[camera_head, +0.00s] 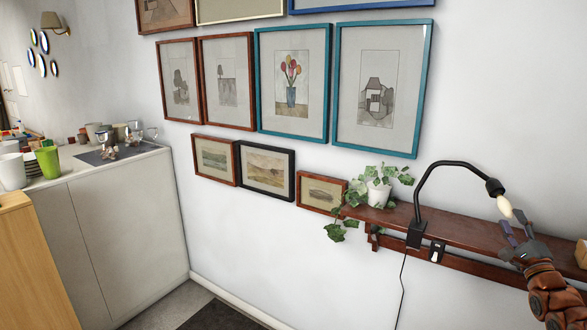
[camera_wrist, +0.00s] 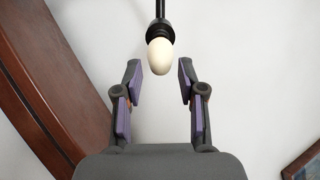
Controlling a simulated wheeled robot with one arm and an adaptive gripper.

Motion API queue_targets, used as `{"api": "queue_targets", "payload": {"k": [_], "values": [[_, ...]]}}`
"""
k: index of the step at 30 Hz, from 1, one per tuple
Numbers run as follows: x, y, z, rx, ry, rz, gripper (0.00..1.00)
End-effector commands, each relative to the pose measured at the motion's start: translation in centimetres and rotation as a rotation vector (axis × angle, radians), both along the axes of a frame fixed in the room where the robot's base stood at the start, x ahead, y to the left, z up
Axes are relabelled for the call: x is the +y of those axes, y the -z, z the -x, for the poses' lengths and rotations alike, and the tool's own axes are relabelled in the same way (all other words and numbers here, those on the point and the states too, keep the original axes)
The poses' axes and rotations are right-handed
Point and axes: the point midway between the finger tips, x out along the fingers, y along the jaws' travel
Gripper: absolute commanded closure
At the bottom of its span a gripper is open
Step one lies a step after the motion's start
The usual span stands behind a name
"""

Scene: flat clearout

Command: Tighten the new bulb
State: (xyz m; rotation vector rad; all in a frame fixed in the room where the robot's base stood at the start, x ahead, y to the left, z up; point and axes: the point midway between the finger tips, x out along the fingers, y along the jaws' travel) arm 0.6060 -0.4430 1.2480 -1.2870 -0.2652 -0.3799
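The bulb (camera_head: 505,206) is whitish and sits in the dark socket (camera_head: 495,187) at the end of a black curved lamp arm (camera_head: 440,165). The lamp is clamped to a brown wall shelf (camera_head: 465,230). My gripper (camera_head: 513,225) is just below the bulb. In the wrist view the bulb (camera_wrist: 160,57) hangs from its socket, and my open gripper (camera_wrist: 160,82) has one finger on each side. The bulb's lower end is about level with the fingertips. Gaps show on both sides, and neither finger touches it. How far the bulb is screwed in cannot be told.
A potted ivy (camera_head: 378,192) stands on the shelf left of the lamp. A black cord (camera_head: 402,285) hangs below the clamp. Framed pictures (camera_head: 291,82) cover the wall. A pale cabinet (camera_head: 125,215) holding cups stands at left. A wooden object (camera_head: 581,252) is at the right edge.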

Motion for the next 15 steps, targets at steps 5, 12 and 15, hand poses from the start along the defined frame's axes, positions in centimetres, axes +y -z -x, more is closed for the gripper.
{"api": "queue_targets", "payload": {"k": [5, 12, 15], "values": [[0.01, -0.04, -0.01, -0.001, 0.001, 0.001, 0.51], [0.01, 0.04, 0.21, 0.000, 0.001, 0.002, 0.51], [-0.01, 0.31, 0.88, 0.000, 0.002, 0.001, 0.51]]}}
